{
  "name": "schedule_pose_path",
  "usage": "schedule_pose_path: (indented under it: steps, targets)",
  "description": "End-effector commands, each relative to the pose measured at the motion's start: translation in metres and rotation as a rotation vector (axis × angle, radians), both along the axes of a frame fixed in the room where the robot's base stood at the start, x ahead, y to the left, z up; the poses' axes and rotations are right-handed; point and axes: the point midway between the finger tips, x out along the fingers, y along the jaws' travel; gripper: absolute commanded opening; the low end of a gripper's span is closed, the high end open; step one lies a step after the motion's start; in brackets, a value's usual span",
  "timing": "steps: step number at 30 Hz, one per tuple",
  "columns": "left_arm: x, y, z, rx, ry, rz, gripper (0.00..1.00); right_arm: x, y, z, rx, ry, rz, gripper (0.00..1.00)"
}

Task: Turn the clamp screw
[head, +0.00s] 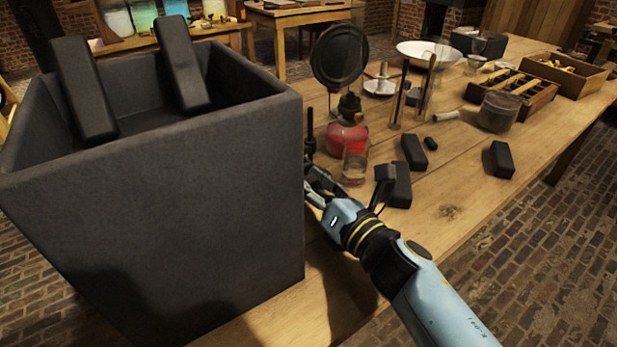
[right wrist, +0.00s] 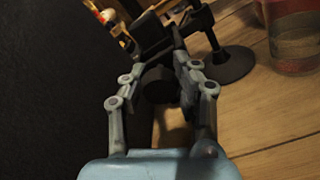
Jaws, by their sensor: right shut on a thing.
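My right gripper (head: 318,180) reaches in from the lower right, close beside the right wall of the large dark box. It also shows in the right wrist view (right wrist: 162,70), its fingers shut on a dark piece that looks like the clamp screw. A round dark knob (right wrist: 158,84) shows between the fingers. A thin black stand (head: 310,132) rises just beyond the gripper, and its round foot (right wrist: 234,66) rests on the wood. Fingers and shadow hide most of the clamp. My left gripper is not in view.
The large dark box (head: 170,205) fills the left, with two black blocks across its rim. A glass (head: 355,166) and a red bottle (head: 347,138) stand close to the gripper. Several black blocks lie to the right. The front right tabletop (head: 450,212) is clear.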

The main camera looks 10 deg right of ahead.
Motion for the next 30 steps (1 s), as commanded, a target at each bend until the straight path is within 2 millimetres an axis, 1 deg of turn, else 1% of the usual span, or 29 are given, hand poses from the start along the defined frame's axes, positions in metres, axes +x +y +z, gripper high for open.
schedule_pose_path:
  steps: [1, 30]
  targets:
    - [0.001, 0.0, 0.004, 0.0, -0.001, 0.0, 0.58, 0.0, 0.0, 0.001, 0.038, 0.017, 0.0, 0.0]
    - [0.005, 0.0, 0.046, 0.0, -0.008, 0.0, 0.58, -0.001, 0.0, 0.001, 0.891, 0.369, -0.002, 0.0]
